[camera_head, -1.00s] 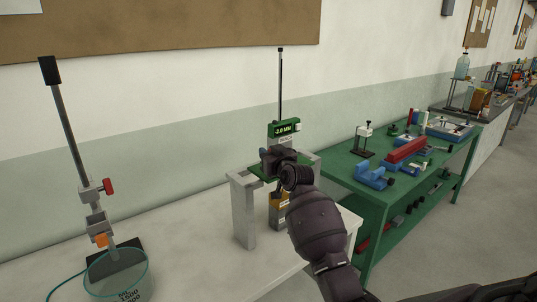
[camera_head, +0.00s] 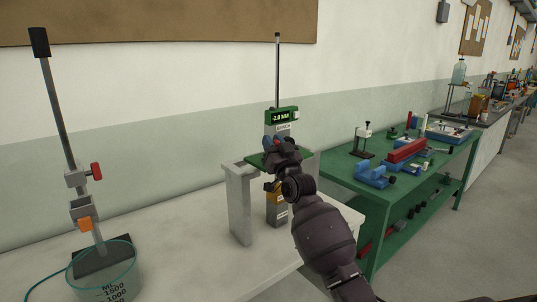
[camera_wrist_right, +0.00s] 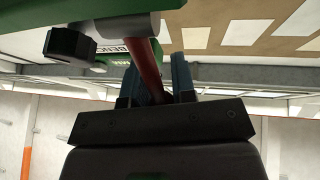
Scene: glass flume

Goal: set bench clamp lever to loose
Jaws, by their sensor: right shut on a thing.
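The bench clamp, a stand with a green readout (camera_head: 283,115) and a BENCH label, rises behind a grey bracket (camera_head: 240,205) on the pale bench. Its lever is a red bar (camera_wrist_right: 150,72) under a grey hub in the right wrist view. My right gripper (camera_wrist_right: 155,85) has its two blue fingers on either side of this bar and is shut on it. In the head view, my right gripper (camera_head: 271,143) is at the clamp's front and hides the lever there. A black knob (camera_wrist_right: 70,44) sits left of the lever. My left gripper is not in view.
A second stand with a red knob (camera_head: 96,171) and a clear beaker (camera_head: 105,275) are on the left of the bench. A green trolley (camera_head: 445,165) with several tools stands to the right. The bench top between beaker and bracket is clear.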

